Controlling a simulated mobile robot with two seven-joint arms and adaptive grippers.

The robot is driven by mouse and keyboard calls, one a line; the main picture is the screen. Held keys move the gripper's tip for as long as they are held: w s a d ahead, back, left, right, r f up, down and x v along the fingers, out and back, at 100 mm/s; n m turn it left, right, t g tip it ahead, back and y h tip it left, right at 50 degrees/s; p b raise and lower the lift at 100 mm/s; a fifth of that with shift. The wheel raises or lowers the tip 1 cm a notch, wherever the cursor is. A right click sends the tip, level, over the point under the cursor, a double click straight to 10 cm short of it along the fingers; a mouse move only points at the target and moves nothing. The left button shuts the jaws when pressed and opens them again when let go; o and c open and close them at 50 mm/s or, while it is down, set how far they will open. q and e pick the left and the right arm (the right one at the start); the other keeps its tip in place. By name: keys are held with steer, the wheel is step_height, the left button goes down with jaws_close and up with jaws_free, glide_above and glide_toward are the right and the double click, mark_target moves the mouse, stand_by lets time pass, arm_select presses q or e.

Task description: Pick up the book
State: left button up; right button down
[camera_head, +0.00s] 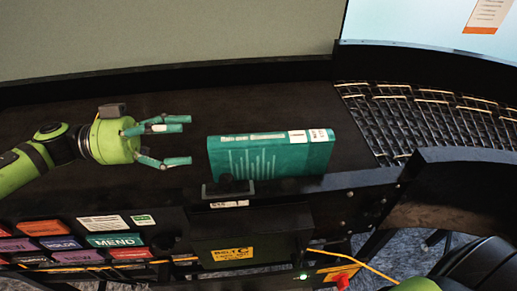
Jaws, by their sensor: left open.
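A teal book (285,160) with white labels on its top edge stands on the dark conveyor belt, near its front rail. Its front cover shows pale vertical bars. My left gripper (188,144) is open and empty, to the left of the book, with its fingers pointing right towards it. A gap of belt shows between the fingertips and the book. My right gripper is not in view; only a green and black part of my own body shows at the bottom right.
Black side rails (170,71) bound the belt (60,110). A roller section (425,120) curves away at the right. A dark box (250,240) with a yellow label and several coloured labels sit along the front side. The belt behind the gripper is clear.

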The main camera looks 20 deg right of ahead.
arm_select(q)
steer(key=b, duration=0.3)
glide_toward(245, 154)
steer(key=w+a+r, duration=0.1)
steer(key=w+a, duration=0.1)
step_height(245, 154, down, 2)
steer(key=s+b, duration=0.1)
steer(key=b, duration=0.2)
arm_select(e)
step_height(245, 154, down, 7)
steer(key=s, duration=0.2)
arm_select(q)
steer(key=p+x, duration=0.3)
steer(key=x, duration=0.3)
steer(key=shift+d+f, duration=0.2)
steer(key=shift+d, duration=0.25)
steer(key=shift+d+r+p, duration=0.1)
steer(key=shift+d+p, duration=0.4)
steer(key=shift+p, duration=0.15)
steer(key=p+x, duration=0.2)
steer(key=x, duration=0.2)
steer(key=shift+s+d+p, duration=0.1)
steer(key=shift+p, duration=0.2)
steer(key=shift+d, duration=0.15)
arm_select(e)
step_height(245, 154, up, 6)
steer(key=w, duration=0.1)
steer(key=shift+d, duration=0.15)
